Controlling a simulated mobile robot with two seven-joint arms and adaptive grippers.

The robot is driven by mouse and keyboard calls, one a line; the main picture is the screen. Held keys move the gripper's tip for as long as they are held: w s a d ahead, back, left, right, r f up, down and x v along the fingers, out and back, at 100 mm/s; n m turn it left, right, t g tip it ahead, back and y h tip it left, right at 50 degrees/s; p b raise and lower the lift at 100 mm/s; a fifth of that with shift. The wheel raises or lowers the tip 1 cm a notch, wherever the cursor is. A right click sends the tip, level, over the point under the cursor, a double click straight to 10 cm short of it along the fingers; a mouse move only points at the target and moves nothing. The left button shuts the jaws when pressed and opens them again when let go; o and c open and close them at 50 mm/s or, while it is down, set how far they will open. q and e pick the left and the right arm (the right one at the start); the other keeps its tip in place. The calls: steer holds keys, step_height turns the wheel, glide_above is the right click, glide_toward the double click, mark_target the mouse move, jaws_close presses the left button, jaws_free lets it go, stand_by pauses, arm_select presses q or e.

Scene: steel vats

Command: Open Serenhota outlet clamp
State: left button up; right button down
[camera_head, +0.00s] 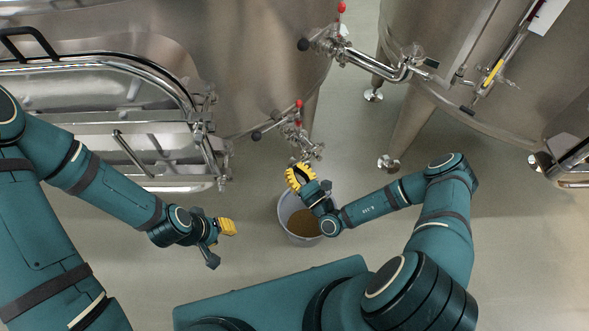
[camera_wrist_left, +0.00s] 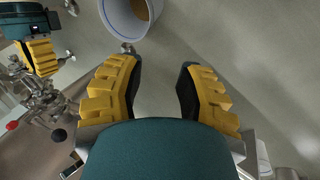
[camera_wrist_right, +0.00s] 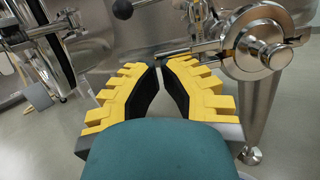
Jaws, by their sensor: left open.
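The outlet fitting (camera_head: 303,143) of the left vat is a cluster of steel valves and clamps with red and black ball handles. In the right wrist view, a large round steel fitting (camera_wrist_right: 257,42) stands right of my fingers, with a thin bar reaching left toward the fingertips. My right gripper (camera_head: 294,177) is just below the outlet. Its fingertips (camera_wrist_right: 160,68) are close together with a narrow gap; whether they touch the clamp is unclear. My left gripper (camera_head: 228,227) is open and empty, left of the bucket; its wide-apart fingers show in the left wrist view (camera_wrist_left: 159,75).
A white bucket (camera_head: 284,212) with brown contents stands on the floor below the outlet. A second vat (camera_head: 440,50) with pipes and legs stands at the right. Steel rails (camera_head: 120,70) edge the left vat.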

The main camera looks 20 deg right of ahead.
mark_target(295, 162)
step_height(295, 162, up, 4)
steer(key=m+h+p, duration=0.1)
steer(key=m+p, duration=0.3)
steer(key=shift+d+r+h+p, duration=0.2)
steer(key=shift+h+p, duration=0.1)
steer(key=shift+h, duration=0.1)
steer(key=r+m+p, duration=0.1)
steer(key=m, duration=0.1)
steer(key=d+r+m+h+p, duration=0.1)
steer(key=r+p, duration=0.1)
steer(key=r+m+p, duration=0.1)
steer(key=m+p, duration=0.1)
steer(key=shift+w+d+r+m, duration=0.15)
steer(key=shift+w+d+m, duration=0.15)
steer(key=shift+w+d, duration=0.1)
steer(key=w+d+r+m+g+h+p, duration=0.1)
steer(key=w+d+r+m+h+p, duration=0.1)
steer(key=d+m+p, duration=0.4)
steer(key=shift+w+d+r+m, duration=0.65)
steer(key=shift+d+r+m, duration=0.4)
steer(key=shift+r+m, duration=0.4)
steer(key=shift+f+g, duration=0.15)
steer(key=shift+g, duration=0.15)
